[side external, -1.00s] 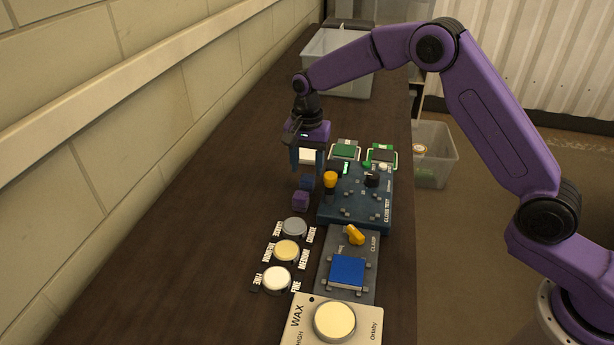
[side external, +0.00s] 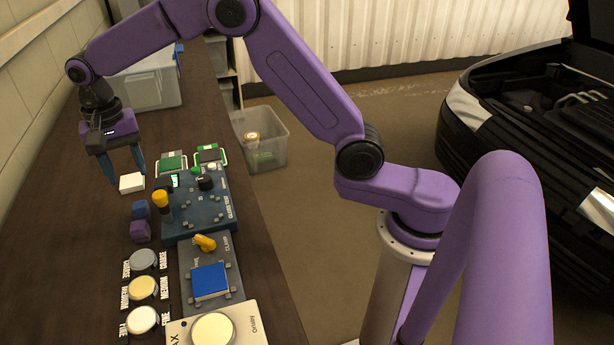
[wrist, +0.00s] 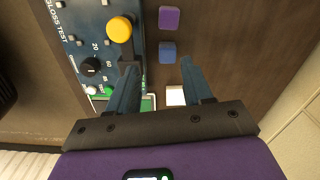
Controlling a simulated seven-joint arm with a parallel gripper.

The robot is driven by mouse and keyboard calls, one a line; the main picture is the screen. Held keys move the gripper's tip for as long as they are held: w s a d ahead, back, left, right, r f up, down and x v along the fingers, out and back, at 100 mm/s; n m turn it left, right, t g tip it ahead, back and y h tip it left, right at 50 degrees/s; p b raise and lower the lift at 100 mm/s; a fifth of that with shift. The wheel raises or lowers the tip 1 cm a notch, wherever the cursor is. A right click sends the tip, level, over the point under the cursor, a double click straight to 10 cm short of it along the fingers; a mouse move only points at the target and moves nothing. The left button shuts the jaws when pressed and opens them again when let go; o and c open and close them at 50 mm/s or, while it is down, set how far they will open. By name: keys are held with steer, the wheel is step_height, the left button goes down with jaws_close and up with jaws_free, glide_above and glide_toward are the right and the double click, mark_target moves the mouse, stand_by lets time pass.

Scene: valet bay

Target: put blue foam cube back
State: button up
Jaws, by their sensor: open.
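The blue foam cube (side external: 141,209) sits on the dark bench between a purple cube (side external: 140,231) and a white block (side external: 131,183). In the wrist view the blue cube (wrist: 167,52) shows just ahead of the gap between my fingers, with the purple cube (wrist: 168,17) beyond it and the white block (wrist: 175,95) nearer my palm. My gripper (side external: 128,177) is open and empty, pointing down by the white block. Its spread fingers also show in the wrist view (wrist: 158,65). Their exact height above the bench is hard to tell.
The blue gloss test box (side external: 205,218), with a yellow-topped lever (side external: 160,198), stands close right of the cubes. Round pads (side external: 143,288) lie in front. A blue square (side external: 210,280) sits on a grey plate. A clear bin (side external: 148,85) stands behind. Bare bench lies left.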

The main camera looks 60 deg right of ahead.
steer(key=s+r+n, duration=0.2)
steer(key=s+n, duration=0.4)
steer(key=s, duration=0.5)
steer(key=s+d+n, duration=0.4)
steer(key=s, duration=0.5)
steer(key=s+d+f+n, duration=0.1)
steer(key=s+d+n, duration=0.3)
steer(key=s, duration=0.5)
steer(key=s+d+n, duration=0.4)
steer(key=s+n, duration=0.1)
steer(key=s, duration=0.3)
steer(key=shift+s+d+f, duration=0.4)
